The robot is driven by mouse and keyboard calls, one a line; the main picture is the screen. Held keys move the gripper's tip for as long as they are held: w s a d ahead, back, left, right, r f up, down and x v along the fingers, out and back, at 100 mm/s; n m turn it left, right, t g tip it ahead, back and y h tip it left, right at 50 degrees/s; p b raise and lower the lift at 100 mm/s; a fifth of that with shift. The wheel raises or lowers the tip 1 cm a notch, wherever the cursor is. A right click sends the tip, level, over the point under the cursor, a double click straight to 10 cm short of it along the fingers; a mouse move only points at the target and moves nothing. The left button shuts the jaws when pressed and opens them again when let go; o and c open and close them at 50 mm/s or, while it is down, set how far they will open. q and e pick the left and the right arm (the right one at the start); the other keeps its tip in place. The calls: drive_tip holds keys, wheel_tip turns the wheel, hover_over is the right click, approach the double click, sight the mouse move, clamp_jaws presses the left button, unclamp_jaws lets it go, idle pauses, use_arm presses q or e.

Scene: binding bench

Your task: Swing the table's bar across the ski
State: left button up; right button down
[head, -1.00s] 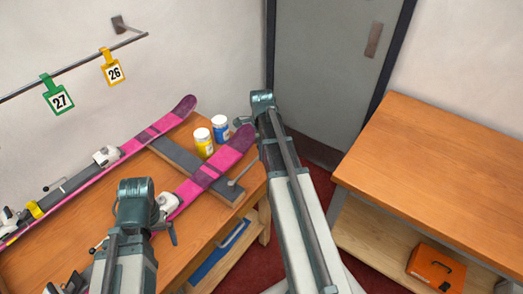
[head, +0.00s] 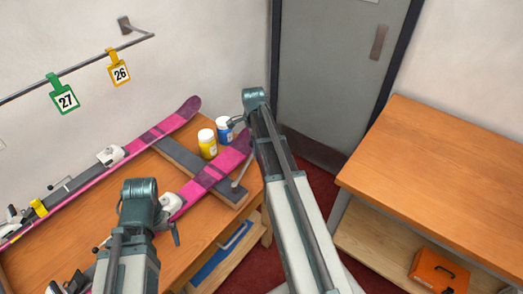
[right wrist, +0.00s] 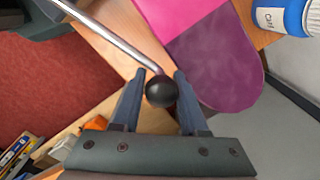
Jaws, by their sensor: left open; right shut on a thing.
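The table's bar is a thin metal rod (head: 240,172) rising from the right end of the grey cross support, beside the near pink ski (head: 208,170). In the right wrist view the rod (right wrist: 108,32) ends in a black ball knob (right wrist: 162,92). My right gripper (right wrist: 160,90) is shut on this knob, just beside the ski's purple tip (right wrist: 215,62). In the head view my right arm hides the knob and part of the ski tip. My left gripper (head: 172,230) is open beside the white binding piece (head: 172,203) on the near ski.
A second pink ski (head: 170,125) lies along the wall. A yellow jar (head: 207,145) and a blue jar (head: 224,131) stand between the skis near their tips. Tags hang on a wall rail above. Another wooden bench (head: 440,165) at right has a clear top.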

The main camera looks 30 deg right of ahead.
drive_tip(key=c, duration=0.5)
unclamp_jaws()
drive_tip(key=shift+s+a, duration=0.1)
drive_tip(key=shift+a, duration=0.1)
drive_tip(key=shift+d, duration=0.1)
